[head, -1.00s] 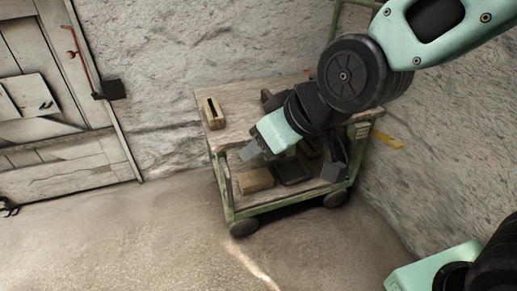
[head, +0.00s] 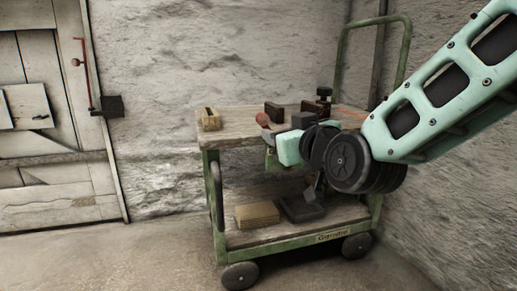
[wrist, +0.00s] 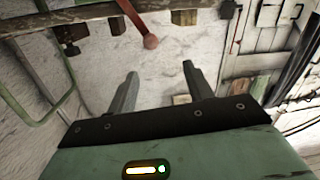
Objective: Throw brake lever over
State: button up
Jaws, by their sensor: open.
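A red lever with a round ball end (wrist: 150,41) hangs from the cart's edge in the wrist view, just beyond my fingertips and between their lines. In the head view a red ball (head: 262,119) shows at the cart's top edge, apparently the same lever; its rod is hidden there. My gripper (wrist: 160,72) is open, with nothing between its two fingers. In the head view my gripper (head: 269,158) is at the cart's front, just below the top board, its fingers hard to make out. I see no contact with the lever.
The green cart (head: 230,241) stands on wheels against the plaster wall. Several blocks lie on its top and a tan block (head: 257,214) on its lower shelf. A wooden door (head: 60,185) with a red bar (head: 84,75) is at left. Floor at front left is clear.

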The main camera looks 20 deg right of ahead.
jog(key=d+f+b, duration=0.1)
jog(key=f, duration=0.1)
jog(key=p, duration=1.5)
send_near(265, 122)
jog(key=w, duration=0.1)
jog(key=shift+t+h, duration=0.3)
jog(key=shift+t, duration=0.1)
jog(key=w+b, duration=0.1)
jog(key=w, duration=0.2)
jog(key=w+b, duration=0.1)
jog(key=w, duration=0.3)
jog(key=w+a+b, duration=0.1)
jog(key=w, duration=0.2)
jog(key=shift+w+a+f, duration=0.1)
jog(key=shift+w+f, duration=0.15)
jog(key=shift+w, duration=0.15)
jog(key=shift+w+r, duration=0.1)
jog(key=shift+w, duration=0.5)
grip_shut()
